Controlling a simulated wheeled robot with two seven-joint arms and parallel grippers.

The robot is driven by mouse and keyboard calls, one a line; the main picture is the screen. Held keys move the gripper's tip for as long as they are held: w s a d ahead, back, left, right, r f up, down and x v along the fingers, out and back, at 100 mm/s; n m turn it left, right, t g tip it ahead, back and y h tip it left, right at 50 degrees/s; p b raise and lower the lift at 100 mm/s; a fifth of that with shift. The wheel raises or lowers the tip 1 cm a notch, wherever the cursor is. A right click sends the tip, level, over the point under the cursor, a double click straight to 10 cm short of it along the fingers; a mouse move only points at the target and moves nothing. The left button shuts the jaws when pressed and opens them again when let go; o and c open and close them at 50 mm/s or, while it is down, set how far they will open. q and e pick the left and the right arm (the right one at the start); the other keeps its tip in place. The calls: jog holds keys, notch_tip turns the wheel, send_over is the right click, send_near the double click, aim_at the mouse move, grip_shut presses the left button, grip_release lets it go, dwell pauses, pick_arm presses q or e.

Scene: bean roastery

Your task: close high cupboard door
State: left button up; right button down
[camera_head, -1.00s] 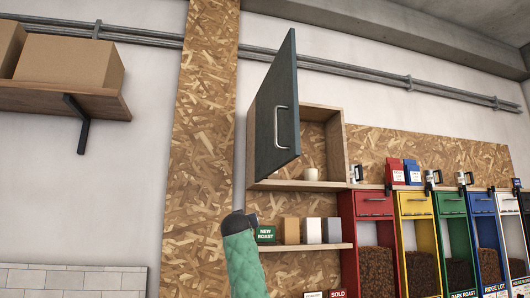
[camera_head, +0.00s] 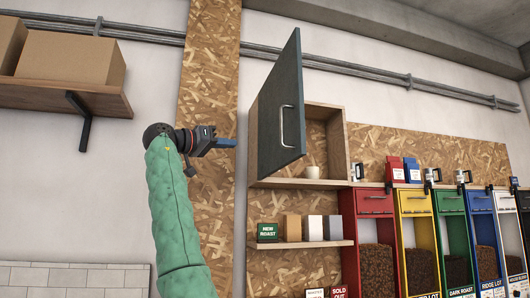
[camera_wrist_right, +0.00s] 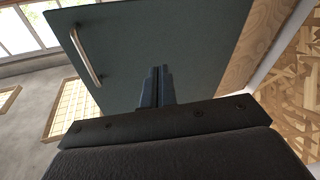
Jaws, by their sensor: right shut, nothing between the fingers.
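The high cupboard (camera_head: 337,150) is a light wood box on the wall. Its dark blue-grey door (camera_head: 275,115) stands open, swung out from the cupboard's left side, with a silver bar handle (camera_head: 288,126) near its free edge. My right gripper (camera_head: 229,143), on the green-sleeved arm, is shut and empty, left of the door with a visible gap in the head view. In the right wrist view, the gripper's blue fingers (camera_wrist_right: 157,86) point at the door's outer face (camera_wrist_right: 160,40), and the handle (camera_wrist_right: 86,56) is to their left. My left gripper is not in view.
A white cup (camera_head: 312,172) stands inside the cupboard. A lower shelf (camera_head: 305,245) holds several small packages. Coloured bean dispensers (camera_head: 375,225) line the right. A wooden shelf (camera_head: 60,97) with cardboard boxes is at upper left.

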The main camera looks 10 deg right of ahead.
jog(key=s+f+m+g, duration=0.2)
jog(key=s+m+g, duration=0.3)
jog(key=g, duration=0.1)
jog(key=m+p, duration=0.1)
jog(key=p, duration=0.3)
send_near(289, 152)
jog(key=d+p, duration=0.1)
jog(key=d, duration=0.3)
jog(key=d+p, duration=0.1)
jog(key=d, duration=0.1)
jog(key=shift+w+r+p, duration=0.25)
jog(key=shift+p, duration=0.1)
jog(key=shift+d+f, duration=0.1)
jog(key=shift+d, duration=0.25)
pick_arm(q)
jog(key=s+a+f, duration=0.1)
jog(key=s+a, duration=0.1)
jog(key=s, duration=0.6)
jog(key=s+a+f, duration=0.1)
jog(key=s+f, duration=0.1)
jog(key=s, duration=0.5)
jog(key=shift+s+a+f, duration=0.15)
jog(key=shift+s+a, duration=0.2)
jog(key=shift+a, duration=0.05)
pick_arm(e)
jog(key=shift+d, duration=0.1)
